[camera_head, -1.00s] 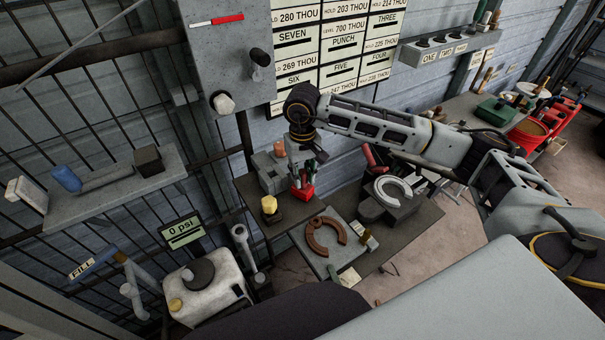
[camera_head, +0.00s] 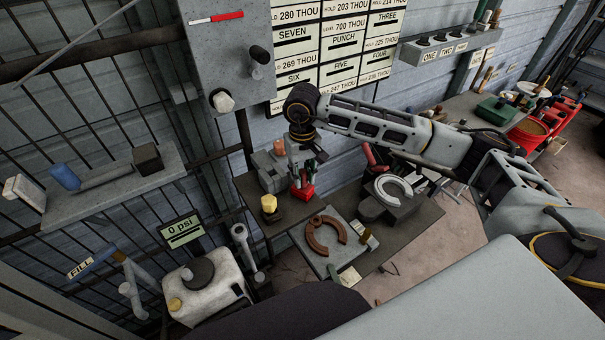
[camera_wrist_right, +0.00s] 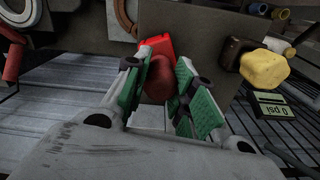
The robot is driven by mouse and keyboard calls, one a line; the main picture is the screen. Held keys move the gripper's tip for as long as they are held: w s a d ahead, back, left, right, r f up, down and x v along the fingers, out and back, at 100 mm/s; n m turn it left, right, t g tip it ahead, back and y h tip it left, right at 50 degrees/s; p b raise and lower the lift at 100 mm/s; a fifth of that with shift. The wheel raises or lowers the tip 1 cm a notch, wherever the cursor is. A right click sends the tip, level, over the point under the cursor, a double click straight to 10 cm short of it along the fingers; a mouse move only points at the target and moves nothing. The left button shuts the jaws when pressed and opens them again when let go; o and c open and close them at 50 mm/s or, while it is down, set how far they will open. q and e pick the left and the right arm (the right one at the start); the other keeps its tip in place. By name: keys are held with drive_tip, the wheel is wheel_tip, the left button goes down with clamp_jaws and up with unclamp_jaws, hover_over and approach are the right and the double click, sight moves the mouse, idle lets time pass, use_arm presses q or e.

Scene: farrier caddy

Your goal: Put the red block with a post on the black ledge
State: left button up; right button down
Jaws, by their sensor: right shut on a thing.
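The red block with a post (camera_head: 303,191) is at the right edge of the dark ledge (camera_head: 246,188) in the head view. In the right wrist view, its red body (camera_wrist_right: 157,47) and darker red post (camera_wrist_right: 159,78) show between the green finger pads. My right gripper (camera_head: 301,168) points down from the arm and is shut on the post; it also shows in the right wrist view (camera_wrist_right: 160,88). The block overlaps the dark surface (camera_wrist_right: 205,38) there. I cannot tell whether it touches the ledge. My left gripper is out of view.
A yellow-topped piece (camera_head: 269,205) and a grey box (camera_head: 268,172) stand on the ledge near the block. A rusty horseshoe (camera_head: 316,235) lies on a grey plate in front. A pale horseshoe (camera_head: 392,187) lies to the right. A white jug (camera_head: 205,290) stands lower left.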

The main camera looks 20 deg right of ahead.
drive_tip(key=shift+f, duration=0.2)
drive_tip(key=c, duration=1.1)
unclamp_jaws()
drive_tip(key=shift+r, duration=0.15)
wheel_tip(320, 180, up, 12)
